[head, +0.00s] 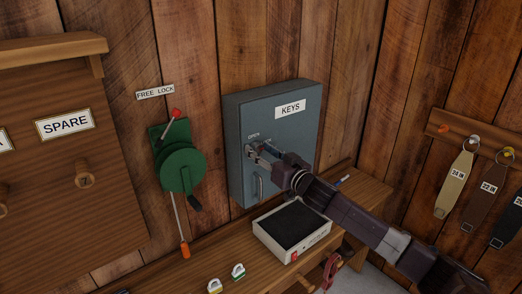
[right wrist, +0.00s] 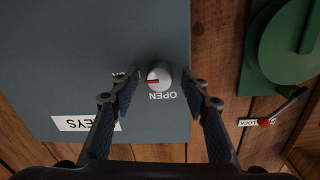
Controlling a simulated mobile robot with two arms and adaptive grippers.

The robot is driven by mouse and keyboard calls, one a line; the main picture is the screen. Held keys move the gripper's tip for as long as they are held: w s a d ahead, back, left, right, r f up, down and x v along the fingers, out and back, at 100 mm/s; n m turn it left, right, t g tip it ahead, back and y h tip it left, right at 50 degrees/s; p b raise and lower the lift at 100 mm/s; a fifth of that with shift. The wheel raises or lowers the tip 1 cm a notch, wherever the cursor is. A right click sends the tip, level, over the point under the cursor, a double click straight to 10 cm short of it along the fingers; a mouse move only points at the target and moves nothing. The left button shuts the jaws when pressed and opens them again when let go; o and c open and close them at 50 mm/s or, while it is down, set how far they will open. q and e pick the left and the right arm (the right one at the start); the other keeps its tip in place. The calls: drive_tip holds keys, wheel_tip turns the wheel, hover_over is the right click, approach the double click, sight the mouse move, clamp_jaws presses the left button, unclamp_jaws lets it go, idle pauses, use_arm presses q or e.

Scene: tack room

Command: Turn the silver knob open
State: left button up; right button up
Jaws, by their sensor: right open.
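The silver knob (right wrist: 159,76) sits on the face of the blue-grey KEYS cabinet (head: 300,132). In the right wrist view its red pointer mark points left, toward lettering partly hidden by a finger. The word OPEN stands upside down just below the knob there. My right gripper (head: 257,153) is at the cabinet's front by the OPEN label. In the right wrist view its open fingers (right wrist: 160,82) stand on either side of the knob, with gaps showing. In the head view the gripper mostly hides the knob. My left gripper is not in view.
A grey handle (head: 261,188) is low on the cabinet. A green winch (head: 181,165) with a red-tipped lever hangs to the left. A black-topped box (head: 291,228) and padlocks (head: 238,271) are on the wooden shelf below.

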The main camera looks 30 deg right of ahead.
clamp_jaws()
drive_tip(key=shift+n, duration=0.3)
drive_tip(key=n, duration=0.4)
drive_tip(key=shift+f+b, duration=0.1)
drive_tip(key=shift+b, duration=0.2)
drive_tip(key=n, duration=0.4)
drive_tip(key=shift+n+t+b, duration=0.3)
drive_tip(key=shift+b, duration=0.05)
drive_tip(key=n, duration=0.4)
drive_tip(key=shift+f+n+y+b, duration=0.1)
drive_tip(key=shift+n+y+b, duration=0.2)
drive_tip(key=shift+n+b, duration=0.1)
drive_tip(key=n, duration=0.4)
drive_tip(key=shift+b, duration=0.35)
drive_tip(key=shift+n+y, duration=0.3)
drive_tip(key=shift+n, duration=0.2)
